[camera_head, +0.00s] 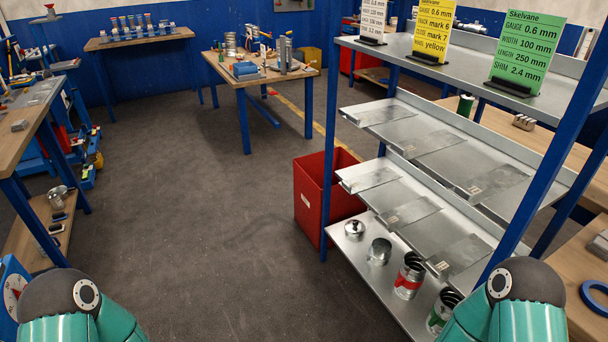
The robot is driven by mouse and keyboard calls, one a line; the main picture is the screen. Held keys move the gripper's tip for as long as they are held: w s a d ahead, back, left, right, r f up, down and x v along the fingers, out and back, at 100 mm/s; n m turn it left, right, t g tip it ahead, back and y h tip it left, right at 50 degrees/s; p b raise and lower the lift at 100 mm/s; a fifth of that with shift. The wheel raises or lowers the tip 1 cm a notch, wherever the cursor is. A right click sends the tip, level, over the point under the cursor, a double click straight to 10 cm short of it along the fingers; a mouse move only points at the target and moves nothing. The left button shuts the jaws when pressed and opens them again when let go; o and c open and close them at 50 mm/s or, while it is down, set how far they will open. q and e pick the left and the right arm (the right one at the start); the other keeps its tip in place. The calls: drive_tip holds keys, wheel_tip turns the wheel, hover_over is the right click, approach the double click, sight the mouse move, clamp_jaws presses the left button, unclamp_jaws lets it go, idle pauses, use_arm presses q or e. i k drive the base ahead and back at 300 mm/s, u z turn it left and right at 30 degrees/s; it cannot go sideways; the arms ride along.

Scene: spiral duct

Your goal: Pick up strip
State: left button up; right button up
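Flat grey metal strips lie on the two middle levels of the blue-posted shelf rack on the right. On the upper of these levels are a strip at the left end (377,113), a middle one (418,136) and one further right (480,180). On the level below are a left strip (368,176), a middle one (408,212) and a right one (457,256). Some overhang the front edge. Only teal and dark parts of my two arms show at the bottom corners. Neither gripper is in view, and no strip is seen held.
The rack top (445,62) bears a white card (373,18), a yellow card (434,30) and a green Skelvane card (524,55). Cans, including a red-labelled one (408,276), stand on the bottom shelf. A red bin (318,200) stands beside the rack. The floor (210,220) is clear.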

sight(446, 263)
drive_tip(key=u, duration=0.1)
drive_tip(key=i, duration=1.55)
drive_tip(key=z, duration=0.6)
drive_tip(key=k, duration=0.5)
drive_tip(key=u, duration=0.45)
drive_tip(key=i, duration=0.3)
drive_tip(key=z, duration=3.4)
